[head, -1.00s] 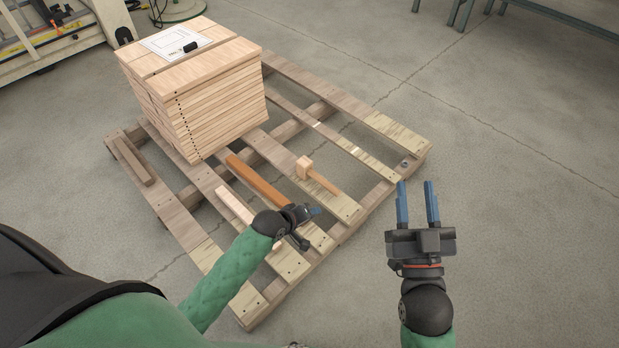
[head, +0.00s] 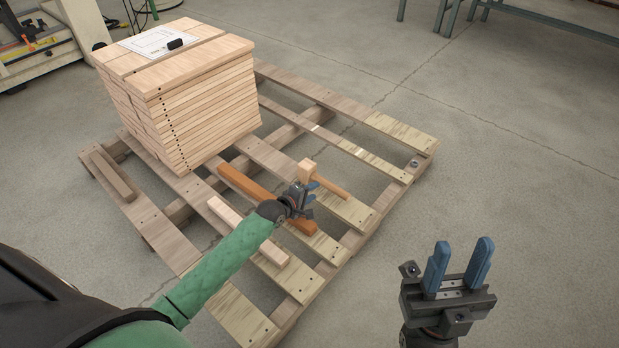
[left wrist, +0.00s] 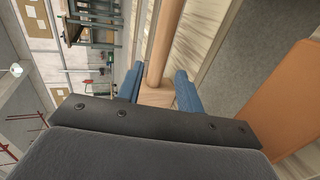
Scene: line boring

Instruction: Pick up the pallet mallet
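The wooden mallet lies on the pallet slats; in the head view its pale block head (head: 309,171) is at the far left end and its handle (head: 334,188) points down to the right. My left gripper (head: 312,187) is low over the slats, right at the mallet's head. In the left wrist view the mallet's head (left wrist: 157,96) shows between the two blue fingers (left wrist: 159,76), with the handle (left wrist: 166,42) running away beyond them. The fingers look open; contact is not clear. My right gripper (head: 463,255) is open and empty, over the floor right of the pallet.
The slatted pallet (head: 401,130) carries a tall stack of boards (head: 205,105) at its back left. An orange-brown bar (head: 246,184) and a pale wooden block (head: 229,213) lie near my left arm. The floor to the right is clear.

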